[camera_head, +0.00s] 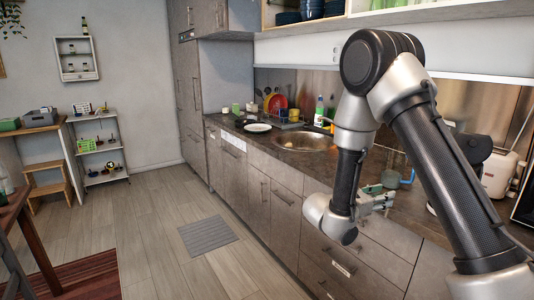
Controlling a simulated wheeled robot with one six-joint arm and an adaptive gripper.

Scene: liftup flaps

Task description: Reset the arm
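My arm reaches up from the lower right, bends at a high elbow and comes down in front of the counter. My gripper (376,202) is at the end of it, small in view, over the front edge of the counter (338,177). The wrist covers part of it, and I cannot tell whether the fingers are open or shut. Nothing clearly shows between the fingers. Above the arm, a wide white flap front (300,51) runs below an open shelf with dishes (312,10).
Drawers and cupboards (285,207) line the counter below my wrist. A toaster (498,174) is behind my arm at the right. The wooden floor at the left is mostly free, with a grey mat (207,234).

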